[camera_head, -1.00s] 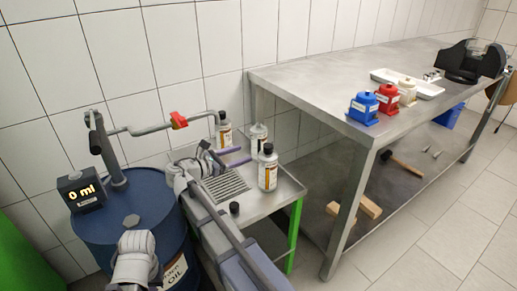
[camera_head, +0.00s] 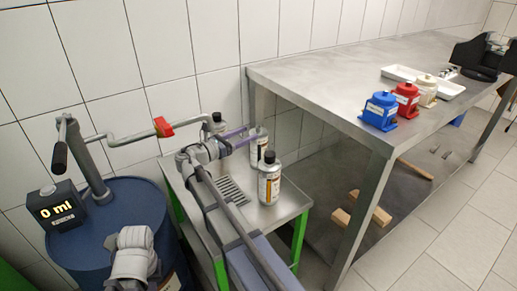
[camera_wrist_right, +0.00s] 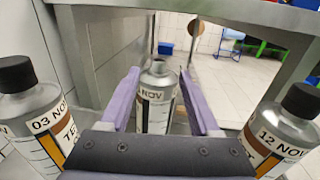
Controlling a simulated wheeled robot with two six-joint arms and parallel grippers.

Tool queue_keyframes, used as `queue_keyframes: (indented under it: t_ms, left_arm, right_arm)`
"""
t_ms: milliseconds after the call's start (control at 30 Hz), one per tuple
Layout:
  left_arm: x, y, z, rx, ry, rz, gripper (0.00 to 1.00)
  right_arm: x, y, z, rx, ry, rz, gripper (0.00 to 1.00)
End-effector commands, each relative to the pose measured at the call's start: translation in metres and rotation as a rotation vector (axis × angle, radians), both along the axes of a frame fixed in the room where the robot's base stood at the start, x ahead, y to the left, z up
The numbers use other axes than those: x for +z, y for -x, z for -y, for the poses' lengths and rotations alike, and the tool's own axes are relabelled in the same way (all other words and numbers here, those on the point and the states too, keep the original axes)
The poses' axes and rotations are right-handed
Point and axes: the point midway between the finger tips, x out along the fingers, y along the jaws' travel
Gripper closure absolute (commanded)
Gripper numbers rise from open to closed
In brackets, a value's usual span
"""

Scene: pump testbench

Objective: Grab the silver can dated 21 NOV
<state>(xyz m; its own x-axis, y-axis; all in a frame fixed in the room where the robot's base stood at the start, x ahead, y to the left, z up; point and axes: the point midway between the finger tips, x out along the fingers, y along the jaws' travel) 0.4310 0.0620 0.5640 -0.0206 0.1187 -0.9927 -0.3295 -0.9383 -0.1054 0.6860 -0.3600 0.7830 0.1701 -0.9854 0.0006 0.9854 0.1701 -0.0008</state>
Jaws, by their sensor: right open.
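Three silver cans stand on a small steel table. The middle can (camera_head: 262,147) stands uncapped between the spread purple fingers of my open right gripper (camera_head: 240,139). In the right wrist view this can (camera_wrist_right: 157,108) shows "NOV" on its label; I cannot read its day number. The black-capped can at left in that view reads 03 NOV (camera_wrist_right: 40,115); the black-capped can at right reads 12 NOV (camera_wrist_right: 278,138). In the head view these are the back can (camera_head: 215,126) and the front can (camera_head: 269,185). My left gripper is not in view.
A steel workbench (camera_head: 330,80) rises close behind and right of the cans. It carries blue, red and cream containers and a vise.

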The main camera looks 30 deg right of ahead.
Motion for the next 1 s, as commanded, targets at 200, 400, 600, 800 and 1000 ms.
queue_keyframes:
  t_ms: [200,400,600,800,1000]
  left_arm:
    - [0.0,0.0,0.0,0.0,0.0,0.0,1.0]
    - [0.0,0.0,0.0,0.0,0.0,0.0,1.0]
    - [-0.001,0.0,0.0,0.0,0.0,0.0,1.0]
    - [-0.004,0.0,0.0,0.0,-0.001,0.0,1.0]
    - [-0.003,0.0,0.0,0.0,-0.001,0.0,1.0]
  right_arm:
    - [0.0,-0.006,0.032,-0.001,0.0,0.001,0.37]
    - [0.0,-0.007,0.04,0.001,-0.001,0.001,0.37]
    - [-0.001,-0.009,0.046,0.0,-0.001,0.001,0.37]
    - [-0.004,-0.014,0.071,-0.002,-0.001,0.001,0.37]
    - [-0.003,-0.017,0.091,0.0,-0.001,0.001,0.37]
